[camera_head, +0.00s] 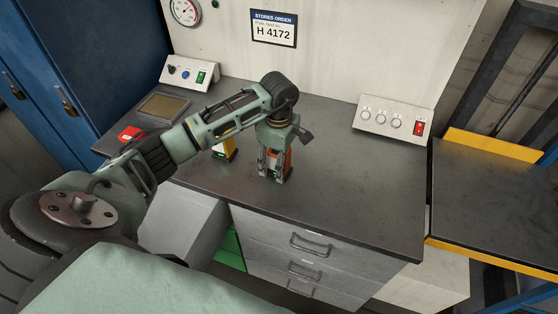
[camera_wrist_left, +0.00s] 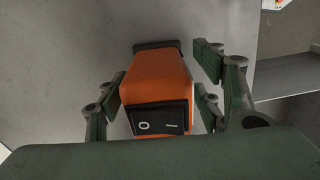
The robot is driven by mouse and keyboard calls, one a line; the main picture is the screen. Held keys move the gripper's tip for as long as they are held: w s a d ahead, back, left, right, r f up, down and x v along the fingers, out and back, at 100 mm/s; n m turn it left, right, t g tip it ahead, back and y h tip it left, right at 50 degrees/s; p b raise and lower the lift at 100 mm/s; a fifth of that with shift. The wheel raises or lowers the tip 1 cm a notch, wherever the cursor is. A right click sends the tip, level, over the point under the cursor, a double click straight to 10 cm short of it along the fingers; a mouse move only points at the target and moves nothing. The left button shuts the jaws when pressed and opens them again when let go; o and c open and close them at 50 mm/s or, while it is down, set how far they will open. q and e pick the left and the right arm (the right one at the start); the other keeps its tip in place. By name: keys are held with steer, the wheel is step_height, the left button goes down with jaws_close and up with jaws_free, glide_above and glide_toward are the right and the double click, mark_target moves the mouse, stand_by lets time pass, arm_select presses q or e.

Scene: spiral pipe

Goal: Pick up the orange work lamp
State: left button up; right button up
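The orange work lamp (camera_head: 287,160) stands on the dark bench top, partly hidden by my left gripper (camera_head: 272,170), which points down over it. In the left wrist view the lamp (camera_wrist_left: 155,82) is an orange block with a dark far end and a black rocker switch facing the camera. The fingers of my left gripper (camera_wrist_left: 162,75) are on either side of it. A gap shows between the lamp and the right-hand finger; the left-hand finger is close to the lamp's edge, and I cannot tell if it touches. My right gripper is not in view.
A yellow-and-dark object (camera_head: 225,150) stands left of the lamp, partly behind my arm. A red item (camera_head: 130,133) and a tray (camera_head: 163,106) lie further left. A switch box (camera_head: 393,119) is at the back right. The bench top (camera_head: 350,190) right of the lamp is clear.

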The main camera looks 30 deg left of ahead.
arm_select(q)
steer(key=c, duration=1.3)
steer(key=shift+w+r, duration=0.1)
steer(key=shift+r, duration=0.05)
